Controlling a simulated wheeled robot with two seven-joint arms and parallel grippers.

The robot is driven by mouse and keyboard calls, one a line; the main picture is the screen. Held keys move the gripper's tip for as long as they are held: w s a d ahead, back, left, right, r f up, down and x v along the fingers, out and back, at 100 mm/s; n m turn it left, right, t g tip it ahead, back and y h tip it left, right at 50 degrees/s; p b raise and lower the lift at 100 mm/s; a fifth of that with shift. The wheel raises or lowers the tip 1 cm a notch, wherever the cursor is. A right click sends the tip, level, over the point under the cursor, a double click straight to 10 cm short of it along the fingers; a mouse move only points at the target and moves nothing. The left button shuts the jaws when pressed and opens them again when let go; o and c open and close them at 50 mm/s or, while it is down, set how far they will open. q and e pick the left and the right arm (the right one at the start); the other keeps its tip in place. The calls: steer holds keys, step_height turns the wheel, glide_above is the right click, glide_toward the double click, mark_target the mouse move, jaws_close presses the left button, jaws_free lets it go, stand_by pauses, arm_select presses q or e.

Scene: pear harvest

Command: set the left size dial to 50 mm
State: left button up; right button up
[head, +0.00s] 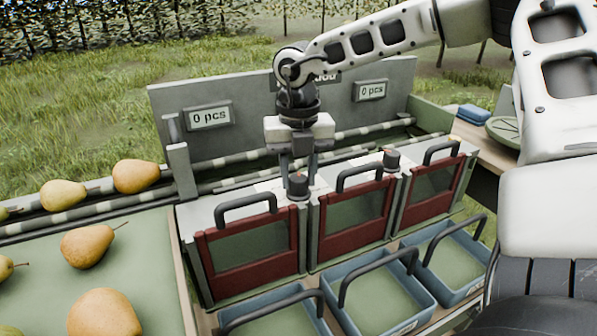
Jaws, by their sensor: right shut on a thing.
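The left size dial (298,189) is a dark round knob on top of the sorter, between the left and middle red-framed doors. My right gripper (298,172) reaches down from above and is shut on this dial, its fingers at the knob. The dial's marks and setting are too small and partly hidden to read. A second dark dial (391,158) stands free to the right, between the middle and right doors. My left gripper is not in view.
Red-framed doors with dark handles (246,206) line the sorter front, with blue trays (430,296) below. A grey back panel (240,82) carries two "0 pcs" displays. Several pears (88,246) lie at the left. A green plate and blue box (474,114) sit at the right.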

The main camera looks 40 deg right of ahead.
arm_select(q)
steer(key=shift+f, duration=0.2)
arm_select(e)
steer(key=shift+f+n+b, duration=0.1)
steer(key=shift+n+b, duration=0.5)
steer(key=shift+n, duration=0.1)
steer(key=shift+n+b, duration=0.9)
steer(key=shift+n, duration=0.2)
steer(key=n+b, duration=0.1)
steer(key=n, duration=0.2)
steer(key=shift+n, duration=0.3)
steer(key=n+b, duration=0.1)
steer(key=n, duration=0.3)
steer(key=shift+n, duration=0.3)
steer(key=n, duration=0.6)
steer(key=shift+r, duration=0.2)
steer(key=n, duration=0.3)
steer(key=shift+n, duration=0.3)
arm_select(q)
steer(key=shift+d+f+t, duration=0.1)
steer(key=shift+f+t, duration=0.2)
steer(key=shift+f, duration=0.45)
arm_select(e)
steer(key=shift+n, duration=1.2)
